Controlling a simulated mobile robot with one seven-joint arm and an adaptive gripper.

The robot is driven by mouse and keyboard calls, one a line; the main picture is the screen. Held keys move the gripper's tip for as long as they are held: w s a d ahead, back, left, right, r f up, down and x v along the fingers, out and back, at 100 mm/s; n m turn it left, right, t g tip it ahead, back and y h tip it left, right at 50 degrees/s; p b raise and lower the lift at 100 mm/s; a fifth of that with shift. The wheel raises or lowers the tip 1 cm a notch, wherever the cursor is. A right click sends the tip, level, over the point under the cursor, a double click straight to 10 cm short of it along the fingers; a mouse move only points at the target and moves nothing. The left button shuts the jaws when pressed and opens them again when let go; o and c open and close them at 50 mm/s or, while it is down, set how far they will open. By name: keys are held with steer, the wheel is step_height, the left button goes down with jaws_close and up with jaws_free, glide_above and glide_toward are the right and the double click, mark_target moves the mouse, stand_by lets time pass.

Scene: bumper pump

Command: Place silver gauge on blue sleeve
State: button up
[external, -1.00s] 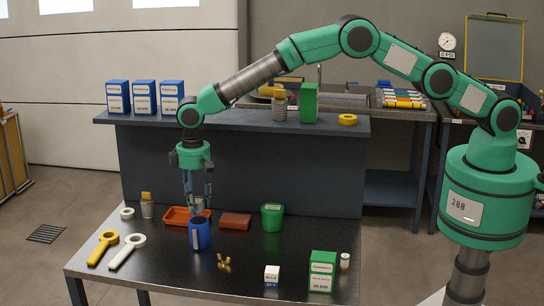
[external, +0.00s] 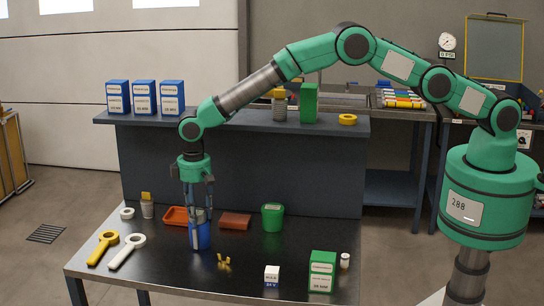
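The blue sleeve (external: 200,238) stands upright on the dark table. My gripper (external: 200,220) points straight down at it, with its fingertips at the level of the sleeve's upper part. A small silver-grey piece, which looks like the silver gauge (external: 198,214), shows between the fingers at the sleeve's top. The fingers appear shut on it. They partly hide it, and whether it touches the sleeve is too small to tell.
Close behind are an orange tray (external: 176,215), a red-brown block (external: 235,220) and a green cup (external: 272,217). Yellow (external: 103,247) and white (external: 127,251) ring-headed tools lie left. A brass piece (external: 224,262) and boxes are in front. Bare table lies right of centre.

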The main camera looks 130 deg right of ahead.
steer(key=o, duration=0.3)
steer(key=shift+o, duration=0.2)
steer(key=shift+r, duration=0.15)
step_height(320, 180, up, 12)
steer(key=shift+b, duration=0.3)
stand_by(0.5)
